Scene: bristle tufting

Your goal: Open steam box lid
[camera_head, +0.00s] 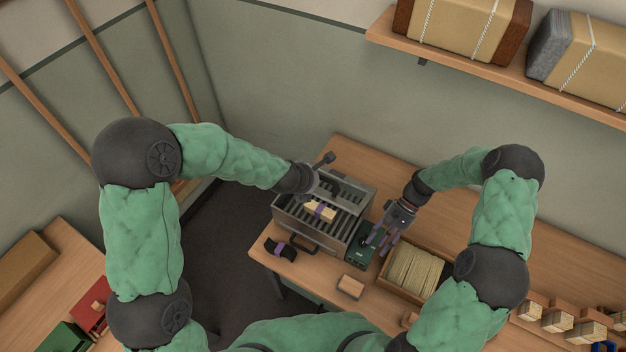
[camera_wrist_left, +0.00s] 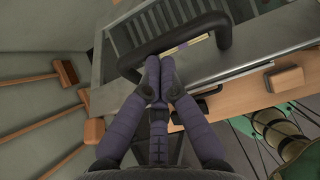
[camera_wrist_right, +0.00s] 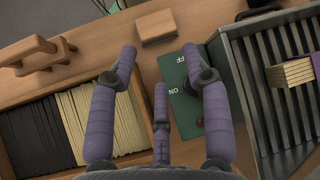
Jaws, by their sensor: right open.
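The grey metal steam box (camera_head: 284,221) stands on the bench in the head view; dark slats and a pale bundle with a purple band (camera_head: 320,210) show inside. A dark bar handle (camera_wrist_left: 175,42) crosses above my left fingertips in the left wrist view. My left gripper (camera_wrist_left: 160,64) has its fingers close together at the handle's near side; whether they touch it I cannot tell. How the lid sits is unclear, but slats show openly in the right wrist view. My right gripper (camera_wrist_right: 160,55) is open and empty beside the green ON/OFF control box (camera_wrist_right: 178,98).
A wooden tray (camera_head: 399,289) of pale strips lies right of the control box. A small wooden block (camera_head: 350,286) and a dark bundle with a purple band (camera_head: 280,249) lie near the front edge. A shelf (camera_head: 480,66) holds large wrapped bundles above.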

